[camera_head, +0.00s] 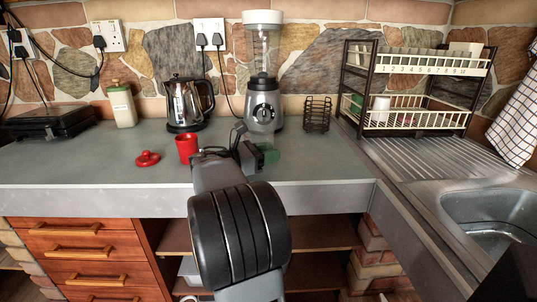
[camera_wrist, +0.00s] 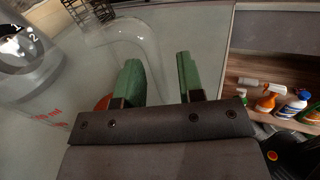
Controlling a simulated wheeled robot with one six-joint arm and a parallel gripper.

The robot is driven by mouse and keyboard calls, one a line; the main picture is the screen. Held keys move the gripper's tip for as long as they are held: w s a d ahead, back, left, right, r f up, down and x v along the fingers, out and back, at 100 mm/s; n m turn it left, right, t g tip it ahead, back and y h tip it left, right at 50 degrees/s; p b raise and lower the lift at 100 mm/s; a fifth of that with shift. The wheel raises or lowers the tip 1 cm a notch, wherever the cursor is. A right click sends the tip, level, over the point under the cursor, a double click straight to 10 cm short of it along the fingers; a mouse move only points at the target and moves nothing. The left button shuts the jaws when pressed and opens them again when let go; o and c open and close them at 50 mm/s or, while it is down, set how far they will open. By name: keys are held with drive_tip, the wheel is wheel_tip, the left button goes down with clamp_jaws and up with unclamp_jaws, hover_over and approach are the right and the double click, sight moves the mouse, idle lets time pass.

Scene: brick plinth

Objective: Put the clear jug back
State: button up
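The clear jug (camera_head: 263,124) stands on the grey worktop in front of the blender, hard to make out because it is see-through. In the wrist view its clear body with red marks (camera_wrist: 48,112) is at the left, and its curved handle reaches toward the space between my fingers. My gripper (camera_head: 254,146) is low over the worktop at the jug. In the wrist view my gripper (camera_wrist: 161,80) is open, its two green finger pads apart. Part of the handle appears to lie between them; contact cannot be told.
The blender (camera_head: 264,100) stands behind the jug. A red mug (camera_head: 186,149) and red lid (camera_head: 147,158) are to the left, with a kettle (camera_head: 186,105) behind. A wire holder (camera_head: 317,114) and dish rack (camera_head: 418,118) are right. Bottles (camera_wrist: 268,99) stand on the shelf below.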

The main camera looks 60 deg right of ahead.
drive_tip(key=p+v, duration=0.2)
drive_tip(key=v, duration=1)
drive_tip(key=shift+f, duration=0.1)
drive_tip(key=shift+p, duration=0.35)
drive_tip(key=s+a+r+m+t+y+p, duration=0.2)
drive_tip(key=a+m+t+y+p, duration=0.3)
drive_tip(key=a+p, duration=0.5)
drive_tip(key=s+a+r+m+t+y+p, duration=0.3)
drive_tip(key=a+m+t+y+p, duration=0.3)
drive_tip(key=a, duration=1.1)
drive_tip(key=r+t+y+p, duration=0.1)
drive_tip(key=y+p, duration=0.3)
drive_tip(key=p, duration=0.1)
drive_tip(key=shift+r+t+y, duration=0.15)
drive_tip(key=shift+t+y, duration=0.15)
drive_tip(key=shift+t, duration=0.1)
